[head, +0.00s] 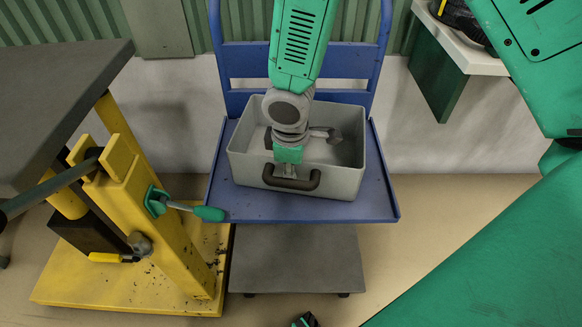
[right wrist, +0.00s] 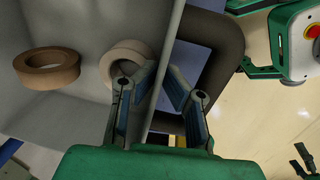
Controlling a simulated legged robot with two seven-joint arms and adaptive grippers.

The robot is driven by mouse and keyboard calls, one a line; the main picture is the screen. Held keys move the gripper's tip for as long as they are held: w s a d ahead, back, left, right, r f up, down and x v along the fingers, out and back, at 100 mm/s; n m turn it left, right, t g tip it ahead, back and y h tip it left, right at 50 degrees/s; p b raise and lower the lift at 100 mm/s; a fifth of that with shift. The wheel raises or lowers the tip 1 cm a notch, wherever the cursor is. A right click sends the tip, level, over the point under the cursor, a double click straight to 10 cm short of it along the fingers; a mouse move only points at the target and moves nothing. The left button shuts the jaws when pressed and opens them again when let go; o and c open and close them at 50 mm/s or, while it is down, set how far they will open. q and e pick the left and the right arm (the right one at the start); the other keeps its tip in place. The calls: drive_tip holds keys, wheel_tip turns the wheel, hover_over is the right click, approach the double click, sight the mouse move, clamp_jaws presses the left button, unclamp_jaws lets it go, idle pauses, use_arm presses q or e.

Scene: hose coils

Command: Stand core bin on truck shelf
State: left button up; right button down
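The core bin (head: 340,181) is a light grey open box with a dark handle (head: 291,178) on its front wall. It sits upright on the blue truck shelf (head: 368,205). My right gripper (head: 288,168) points down at the bin's front wall, above the handle. In the right wrist view, its fingers (right wrist: 160,92) straddle the bin wall (right wrist: 166,60), one inside and one outside, with tips closed against it. Two tan ring cores, one at the left (right wrist: 47,68) and one by the fingers (right wrist: 127,62), lie inside the bin. My left gripper cannot be made out.
A yellow stand (head: 150,220) with a green-handled lever (head: 208,213) is close left of the truck. A grey table (head: 60,90) is at far left. The truck's blue back frame (head: 240,50) rises behind the bin. A white shelf (head: 460,50) is at upper right.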

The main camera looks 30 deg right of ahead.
drive_tip(key=shift+d+f, duration=0.1)
drive_tip(key=shift+f, duration=0.15)
idle(0.5)
drive_tip(key=c, duration=1.6)
unclamp_jaws()
drive_tip(key=shift+c, duration=0.2)
drive_tip(key=shift+s, duration=0.1)
drive_tip(key=shift+r, duration=0.1)
wheel_tip(320, 180, up, 8)
drive_tip(key=p, duration=0.8)
drive_tip(key=shift+s+a, duration=0.3)
drive_tip(key=shift+a, duration=0.1)
